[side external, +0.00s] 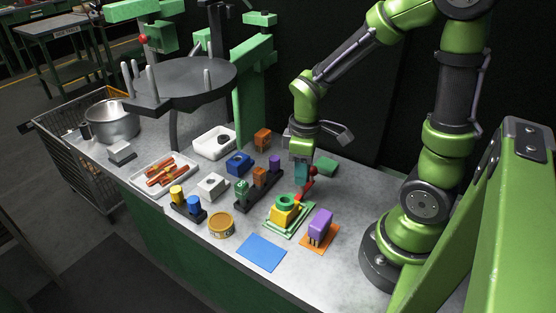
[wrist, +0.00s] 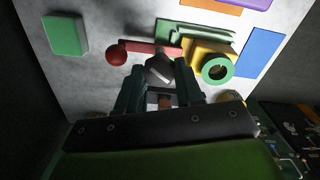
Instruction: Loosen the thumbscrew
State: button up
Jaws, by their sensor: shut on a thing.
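My gripper (side external: 302,184) points down beside the yellow block (side external: 284,213) with a green ring on top, which sits on a green base (side external: 297,228). In the wrist view, my gripper's two dark teal fingers (wrist: 160,75) are shut on a grey angular knob (wrist: 159,67), which looks like the thumbscrew. A red bar (wrist: 147,47) ending in a red ball (wrist: 117,55) lies just beyond the knob. The yellow block (wrist: 203,50) is to the right of the fingers. In the side view the fingers hide the knob.
A green block (side external: 327,167) lies behind my gripper. A purple block (side external: 320,224) on an orange base and a flat blue sheet (side external: 262,252) are in front. A dark rack with coloured blocks (side external: 260,177) stands to the left.

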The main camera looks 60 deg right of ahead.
jog(key=n, duration=0.7)
dwell(0.7)
jog(key=o, duration=1)
jog(key=shift+o, duration=0.2)
jog(key=shift+r, duration=0.1)
notch_tip(320, 180, up, 17)
